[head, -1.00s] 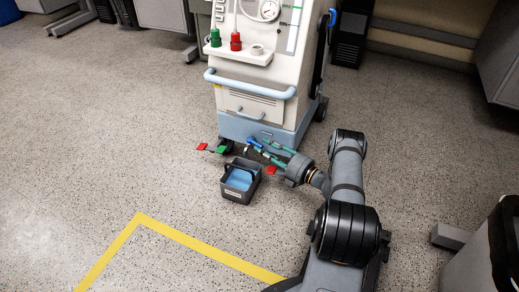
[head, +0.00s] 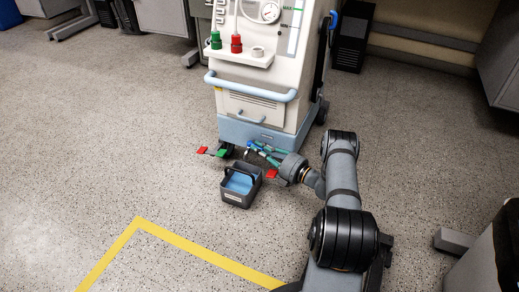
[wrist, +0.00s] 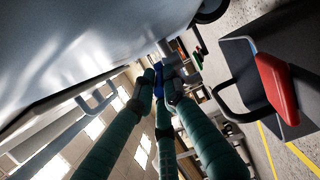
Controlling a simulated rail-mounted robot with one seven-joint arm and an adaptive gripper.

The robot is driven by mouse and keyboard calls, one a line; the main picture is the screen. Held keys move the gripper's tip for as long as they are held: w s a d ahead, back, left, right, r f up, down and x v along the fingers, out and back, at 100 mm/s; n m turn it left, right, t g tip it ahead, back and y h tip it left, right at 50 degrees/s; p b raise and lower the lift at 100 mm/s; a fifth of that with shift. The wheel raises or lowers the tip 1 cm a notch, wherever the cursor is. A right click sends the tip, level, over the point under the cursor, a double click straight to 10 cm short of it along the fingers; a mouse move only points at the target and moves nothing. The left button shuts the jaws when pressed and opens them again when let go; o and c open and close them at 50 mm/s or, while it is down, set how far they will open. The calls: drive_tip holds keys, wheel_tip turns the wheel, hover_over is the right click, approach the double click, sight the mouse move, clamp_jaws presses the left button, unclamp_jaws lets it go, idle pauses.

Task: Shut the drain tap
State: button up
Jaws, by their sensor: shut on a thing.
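The dialysis-type machine (head: 262,105) stands at the back centre, and the drain tap is low on its front. A small blue part (head: 258,144), which looks like the tap's lever, shows at my gripper's fingertips. My gripper (head: 262,150) has green fingers and reaches in from the right, just under the machine's lower edge. In the wrist view, the fingers close around the blue part (wrist: 158,82). Its tip is partly hidden by the fingers, so I cannot tell the tap's exact angle.
A dark bucket (head: 229,196) with blue contents stands on the floor in front of the machine. A light blue handrail (head: 250,88) crosses above. The floor at left is clear.

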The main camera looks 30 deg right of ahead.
clamp_jaws()
drive_tip(key=b, duration=0.1)
drive_tip(key=y+b, duration=0.1)
drive_tip(key=shift+w+d+f+n+g+b, duration=0.2)
drive_tip(key=shift+f+n+g+b, duration=0.1)
drive_tip(key=shift+n+b, duration=0.1)
drive_tip(key=shift+d+r+n+g+y+b, duration=0.1)
drive_tip(key=shift+r+n+g+y+b, duration=0.1)
drive_tip(key=shift+n+g+y+b, duration=0.3)
drive_tip(key=shift+r, duration=0.1)
drive_tip(key=o, duration=0.7)
unclamp_jaws()
drive_tip(key=shift+c, duration=0.2)
drive_tip(key=shift+s, duration=0.1)
